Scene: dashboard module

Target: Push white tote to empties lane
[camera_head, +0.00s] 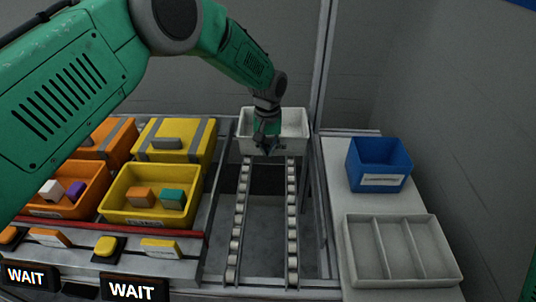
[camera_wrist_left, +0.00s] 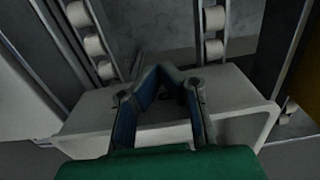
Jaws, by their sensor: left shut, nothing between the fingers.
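The white tote (camera_head: 296,121) stands at the far end of a roller lane (camera_head: 236,225) that has two rails of small rollers. My left gripper (camera_head: 266,145) hangs at the tote, in front of part of it, with the fingers shut and empty. In the left wrist view the shut fingers (camera_wrist_left: 163,72) lie across the tote (camera_wrist_left: 240,100), their tips toward the rollers. I cannot tell whether they touch the tote. My arm and gripper hide part of the tote. My right gripper is not in view.
Left of the lane are orange and yellow bins (camera_head: 188,215), some holding small blocks, with "WAIT" signs (camera_head: 134,290) in front. On the right, a side table (camera_head: 420,290) carries a blue bin (camera_head: 378,160) and a divided white tray (camera_head: 398,250). The near rollers are clear.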

